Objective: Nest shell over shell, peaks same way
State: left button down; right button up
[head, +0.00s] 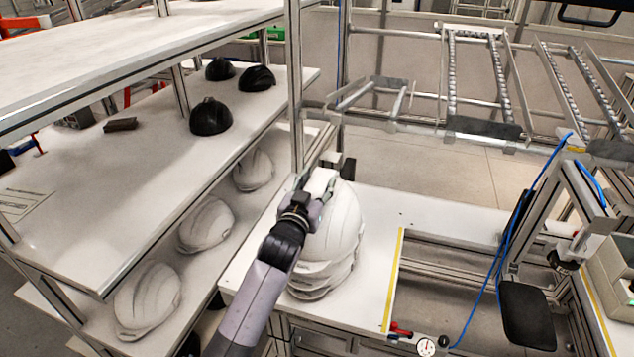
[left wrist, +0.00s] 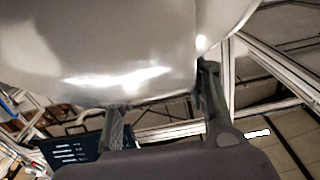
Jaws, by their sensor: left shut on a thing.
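A stack of white helmet shells (head: 338,232) stands on the white table, with several rims showing one above another at its lower edge. My left gripper (head: 325,182) is at the top left of the stack, and its arm covers part of the shells. In the left wrist view a white shell (left wrist: 120,55) fills the upper part, and the gripper's two fingers (left wrist: 165,115) reach up to it, shut on it. Whether the held top shell rests fully on those below cannot be told. My right gripper is not in view.
White shells (head: 207,224) stand in a row on the lower shelf at left. Black shells (head: 211,117) sit on the shelf above. The white table (head: 385,215) has free room right of the stack, up to a yellow strip (head: 393,280). A metal post stands behind the arm.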

pick_arm(q)
jog(key=shift+f+b, duration=0.6)
jog(key=shift+f, duration=0.2)
jog(key=c, duration=0.9)
grip_release()
jog(key=shift+o, duration=0.4)
jog(key=shift+f, duration=0.15)
jog(key=v, duration=1.2)
